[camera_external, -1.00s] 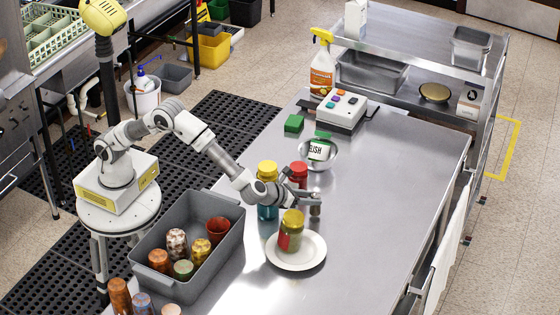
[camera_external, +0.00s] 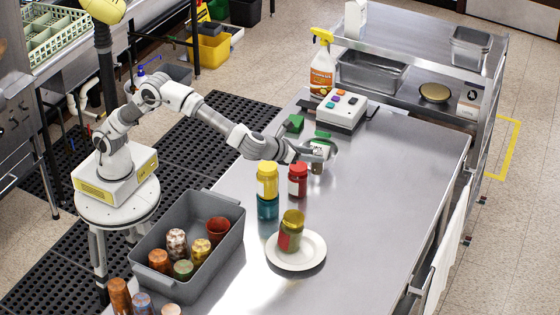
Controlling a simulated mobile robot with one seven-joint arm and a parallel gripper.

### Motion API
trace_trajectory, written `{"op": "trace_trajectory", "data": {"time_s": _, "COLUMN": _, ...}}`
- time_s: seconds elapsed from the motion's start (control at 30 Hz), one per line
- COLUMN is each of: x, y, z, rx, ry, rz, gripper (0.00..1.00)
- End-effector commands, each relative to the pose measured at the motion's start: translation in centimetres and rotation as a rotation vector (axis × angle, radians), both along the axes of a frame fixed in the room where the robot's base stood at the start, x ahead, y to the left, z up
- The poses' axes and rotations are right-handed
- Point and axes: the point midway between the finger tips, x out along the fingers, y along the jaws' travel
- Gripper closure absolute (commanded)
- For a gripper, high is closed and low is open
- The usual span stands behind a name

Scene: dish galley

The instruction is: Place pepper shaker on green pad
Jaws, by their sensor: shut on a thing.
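My gripper (camera_external: 318,153) is shut on a small grey-brown shaker (camera_external: 317,168), which I take to be the pepper shaker. It is held in front of the metal bowl, and my fingers hide its upper part. The green pad (camera_external: 297,122) lies on the steel table, beyond and left of my gripper, beside the white button box. The shaker is apart from the pad.
A metal bowl (camera_external: 332,147) with a green-lidded jar (camera_external: 322,135) sits behind my gripper, mostly hidden. Yellow (camera_external: 267,181) and red (camera_external: 298,180) jars stand nearer. A plate (camera_external: 312,258) holds another jar. The button box (camera_external: 341,111) is beyond; table right is clear.

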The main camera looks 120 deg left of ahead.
Motion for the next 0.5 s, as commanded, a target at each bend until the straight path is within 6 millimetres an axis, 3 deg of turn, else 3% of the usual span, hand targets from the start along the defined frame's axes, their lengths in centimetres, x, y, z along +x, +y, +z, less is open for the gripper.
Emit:
{"op": "trace_trajectory", "data": {"time_s": 0.17, "x": -1.8, "y": 4.7, "z": -0.4, "rx": 0.005, "ry": -0.001, "rz": 0.059, "gripper": 1.0}}
{"op": "trace_trajectory", "data": {"time_s": 0.27, "x": -4.0, "y": 9.2, "z": -0.8, "rx": 0.006, "ry": -0.003, "rz": 0.118, "gripper": 1.0}}
{"op": "trace_trajectory", "data": {"time_s": 0.5, "x": -11.4, "y": 20.1, "z": -2.1, "rx": 0.007, "ry": -0.005, "rz": 0.273, "gripper": 1.0}}
